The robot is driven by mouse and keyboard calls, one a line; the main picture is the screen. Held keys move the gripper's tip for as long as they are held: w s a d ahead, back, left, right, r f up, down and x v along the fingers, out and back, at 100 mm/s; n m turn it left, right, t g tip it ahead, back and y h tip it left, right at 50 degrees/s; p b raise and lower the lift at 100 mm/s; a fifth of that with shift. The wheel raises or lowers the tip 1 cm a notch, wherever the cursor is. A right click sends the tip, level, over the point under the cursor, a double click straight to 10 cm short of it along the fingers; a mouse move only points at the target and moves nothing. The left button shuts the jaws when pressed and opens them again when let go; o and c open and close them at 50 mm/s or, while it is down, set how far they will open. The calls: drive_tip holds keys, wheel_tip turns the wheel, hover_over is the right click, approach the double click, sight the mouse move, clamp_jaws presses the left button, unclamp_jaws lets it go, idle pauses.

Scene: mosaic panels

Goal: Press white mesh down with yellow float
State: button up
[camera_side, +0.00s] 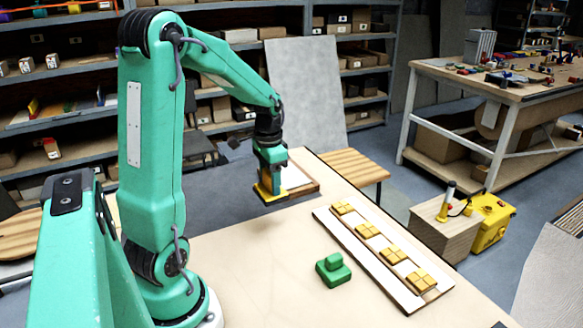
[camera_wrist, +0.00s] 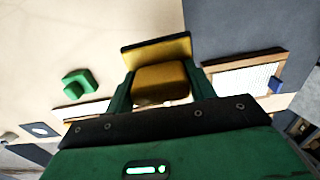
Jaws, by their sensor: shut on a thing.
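My gripper (camera_side: 270,168) is shut on the yellow float (camera_side: 268,193). In the wrist view my gripper (camera_wrist: 161,82) has its two green fingers on either side of the float's block, and the float's flat yellow plate (camera_wrist: 157,48) extends beyond. The white mesh (camera_side: 296,177) lies in a wooden frame at the table's far edge, partly hidden behind my gripper in the side view. In the wrist view the mesh (camera_wrist: 238,80) is right of the float, with a gap between them. The float hangs in the air to the side of the frame, not touching the mesh.
A green float (camera_side: 333,270) lies on the table (camera_side: 240,270). A long pale board (camera_side: 327,217) with several yellow tile groups lies to its right. A small blue object (camera_wrist: 276,85) sits at the mesh frame's edge. The table's front middle is clear.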

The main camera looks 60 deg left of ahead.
drive_tip(key=o, duration=0.4)
drive_tip(key=shift+c, duration=1)
drive_tip(key=shift+w+a, duration=0.45)
drive_tip(key=w+a, duration=1.3)
drive_tip(key=a, duration=0.1)
drive_tip(key=shift+w+f, duration=0.15)
drive_tip(key=shift+f, duration=0.2)
